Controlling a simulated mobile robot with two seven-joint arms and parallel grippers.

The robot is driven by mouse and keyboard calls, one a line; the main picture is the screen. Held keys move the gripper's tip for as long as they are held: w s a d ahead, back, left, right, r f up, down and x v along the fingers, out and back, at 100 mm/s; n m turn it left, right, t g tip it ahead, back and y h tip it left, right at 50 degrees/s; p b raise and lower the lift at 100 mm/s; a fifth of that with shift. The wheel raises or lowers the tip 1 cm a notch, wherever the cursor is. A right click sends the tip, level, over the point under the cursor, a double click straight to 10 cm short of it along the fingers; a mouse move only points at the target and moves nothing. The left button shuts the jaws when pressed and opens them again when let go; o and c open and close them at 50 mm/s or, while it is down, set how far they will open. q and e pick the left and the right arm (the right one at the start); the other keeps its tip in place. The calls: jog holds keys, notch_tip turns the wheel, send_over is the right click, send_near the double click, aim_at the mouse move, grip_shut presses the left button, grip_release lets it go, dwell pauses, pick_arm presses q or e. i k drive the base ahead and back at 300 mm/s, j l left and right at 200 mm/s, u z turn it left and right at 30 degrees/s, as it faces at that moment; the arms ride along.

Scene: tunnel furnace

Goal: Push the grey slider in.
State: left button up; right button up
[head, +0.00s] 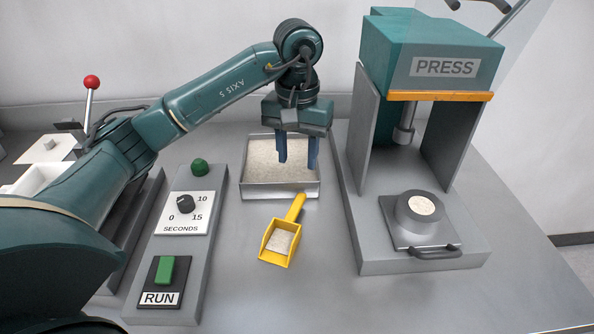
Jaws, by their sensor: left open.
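The grey slider (402,239) is a flat plate with a dark handle (437,253) at its front edge, on the base of the press (430,67). It sits toward the front of the base, forward of the press ram. A grey round die (407,216) stands on it, with pale powder showing in its top. My left gripper (298,160) points down with its blue fingers apart and empty. It is over the powder tray (282,190), left of the press and away from the slider. My right gripper is not in view.
A yellow scoop (292,226) holding pale powder lies in front of the tray. A control panel (187,255) with a dial and green RUN switch is to the left. A red-knobbed lever (91,83) stands far left. Bare table lies around the scoop.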

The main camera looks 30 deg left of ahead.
aim_at(417, 220)
jog(key=k, duration=1)
